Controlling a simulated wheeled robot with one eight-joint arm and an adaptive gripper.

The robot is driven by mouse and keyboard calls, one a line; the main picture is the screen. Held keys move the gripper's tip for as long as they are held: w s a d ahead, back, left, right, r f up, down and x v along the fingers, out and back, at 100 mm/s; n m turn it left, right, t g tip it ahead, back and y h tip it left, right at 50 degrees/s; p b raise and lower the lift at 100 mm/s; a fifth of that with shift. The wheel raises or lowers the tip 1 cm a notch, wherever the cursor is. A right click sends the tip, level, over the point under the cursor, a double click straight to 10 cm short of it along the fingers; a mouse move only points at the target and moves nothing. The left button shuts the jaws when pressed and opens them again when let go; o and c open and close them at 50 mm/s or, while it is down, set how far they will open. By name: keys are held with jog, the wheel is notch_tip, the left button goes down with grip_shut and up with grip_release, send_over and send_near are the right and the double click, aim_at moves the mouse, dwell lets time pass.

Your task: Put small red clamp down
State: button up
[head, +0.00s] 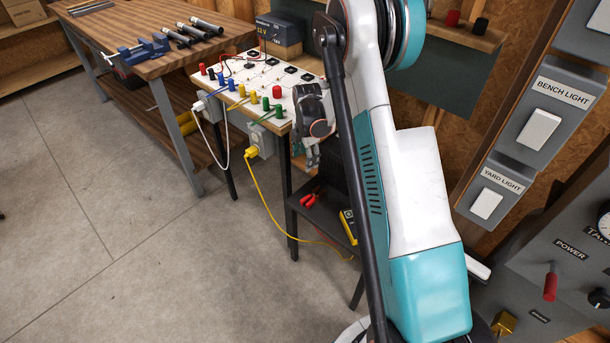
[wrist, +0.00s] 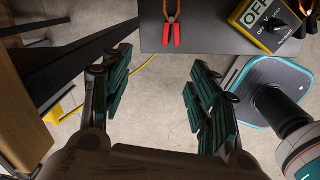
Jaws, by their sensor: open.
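The small red clamp (wrist: 171,33) lies on the dark lower shelf (wrist: 205,38), its two red handles pointing toward the shelf's near edge in the wrist view. In the head view the red clamp (head: 310,199) shows on the shelf below the white-topped bench. My gripper (wrist: 158,80) is open and empty, its fingers apart on both sides with bare floor visible between them. The clamp is beyond the fingers, not touching them. In the head view my gripper (head: 312,157) hangs above the shelf, beside the bench's edge.
A yellow meter marked OFF (wrist: 264,24) lies on the shelf right of the clamp. Another clamp (wrist: 307,15) is partly visible at the far right. The white-topped bench (head: 262,75) carries colored terminals. A yellow cable (head: 264,205) hangs to the floor. Open floor lies left.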

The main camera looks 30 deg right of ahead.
jog(key=s+a+r+m+t, duration=0.1)
jog(key=s+a+r+m, duration=0.2)
jog(key=r, duration=0.5)
jog(key=s+a+r+m+t, duration=0.1)
jog(key=s+a+r+m, duration=0.25)
jog(key=r, duration=0.35)
jog(key=s+a+r+m+t, duration=0.1)
jog(key=s+a+r+m, duration=0.2)
jog(key=r, duration=0.5)
jog(key=s+a+r+m+t, duration=0.1)
jog(key=s+a+r+m, duration=0.1)
jog(key=s, duration=0.5)
jog(key=s+a+r+m+t, duration=0.1)
jog(key=s+a+m, duration=0.2)
jog(key=s, duration=0.4)
jog(key=s+a+r+m+t, duration=0.1)
jog(key=s+a+r+m, duration=0.1)
jog(key=s+m, duration=0.2)
jog(key=s, duration=0.3)
jog(key=shift+s+a+r+m, duration=0.2)
jog(key=shift+s+r+m, duration=0.1)
jog(key=shift+s+m, duration=0.1)
